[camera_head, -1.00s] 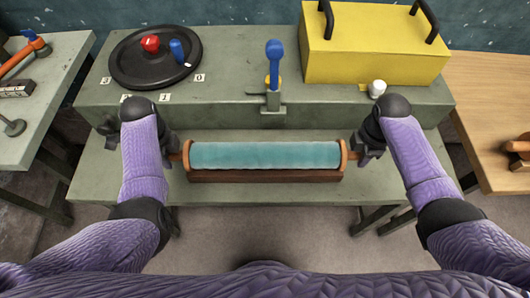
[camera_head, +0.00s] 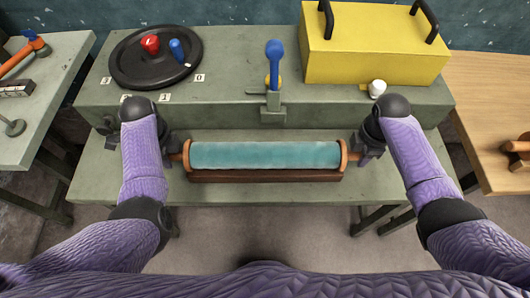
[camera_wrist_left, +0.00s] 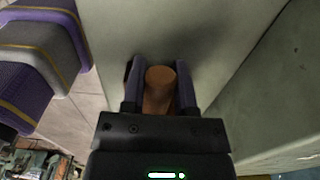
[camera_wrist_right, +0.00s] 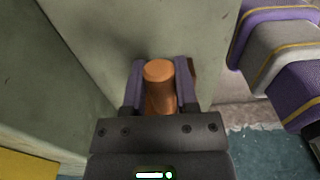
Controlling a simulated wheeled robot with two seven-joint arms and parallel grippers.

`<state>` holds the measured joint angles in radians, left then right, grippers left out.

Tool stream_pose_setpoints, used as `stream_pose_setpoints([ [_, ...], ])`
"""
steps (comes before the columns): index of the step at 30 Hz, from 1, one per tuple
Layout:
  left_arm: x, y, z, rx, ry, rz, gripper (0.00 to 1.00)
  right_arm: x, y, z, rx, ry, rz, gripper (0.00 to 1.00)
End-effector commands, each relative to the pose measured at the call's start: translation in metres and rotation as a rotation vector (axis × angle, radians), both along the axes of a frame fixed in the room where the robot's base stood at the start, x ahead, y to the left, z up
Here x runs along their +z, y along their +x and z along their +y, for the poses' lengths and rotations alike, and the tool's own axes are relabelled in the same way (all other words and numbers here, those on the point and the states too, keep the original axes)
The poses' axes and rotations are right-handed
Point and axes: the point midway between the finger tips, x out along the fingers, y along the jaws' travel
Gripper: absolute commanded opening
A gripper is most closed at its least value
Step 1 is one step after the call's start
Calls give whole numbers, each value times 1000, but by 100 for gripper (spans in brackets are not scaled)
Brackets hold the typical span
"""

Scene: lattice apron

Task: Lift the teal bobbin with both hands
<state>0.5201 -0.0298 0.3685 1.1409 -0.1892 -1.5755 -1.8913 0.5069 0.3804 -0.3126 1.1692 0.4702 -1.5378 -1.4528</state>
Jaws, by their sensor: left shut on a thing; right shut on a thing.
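The teal bobbin (camera_head: 265,155) lies level, left to right, along the lower ledge of the grey-green bench, with orange end discs and a short orange-brown peg at each end. A dark brown cradle (camera_head: 265,176) shows just below it; I cannot tell whether they touch. My left gripper (camera_head: 175,156) is shut on the left peg, which sits between its fingers in the left wrist view (camera_wrist_left: 159,88). My right gripper (camera_head: 360,153) is shut on the right peg, seen between its fingers in the right wrist view (camera_wrist_right: 160,88). The cradle's underside is hidden.
On the raised back of the bench (camera_head: 230,102) stand a black round plate (camera_head: 130,75) with red and blue knobs, a blue-handled lever (camera_head: 274,62), a yellow box (camera_head: 375,58) and a white knob (camera_head: 377,88). A wooden table (camera_head: 490,85) stands at the right.

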Motion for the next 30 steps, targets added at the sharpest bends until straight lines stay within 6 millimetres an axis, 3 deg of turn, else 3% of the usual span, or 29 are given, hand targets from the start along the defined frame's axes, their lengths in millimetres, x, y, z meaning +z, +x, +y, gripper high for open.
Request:
stream_pose_setpoints([
  [19,3,1,0,0,1,-2,0,3,1,0,0,0,-2,0],
  [30,58,3,0,0,1,-17,0,58,3,0,0,0,-17,0],
])
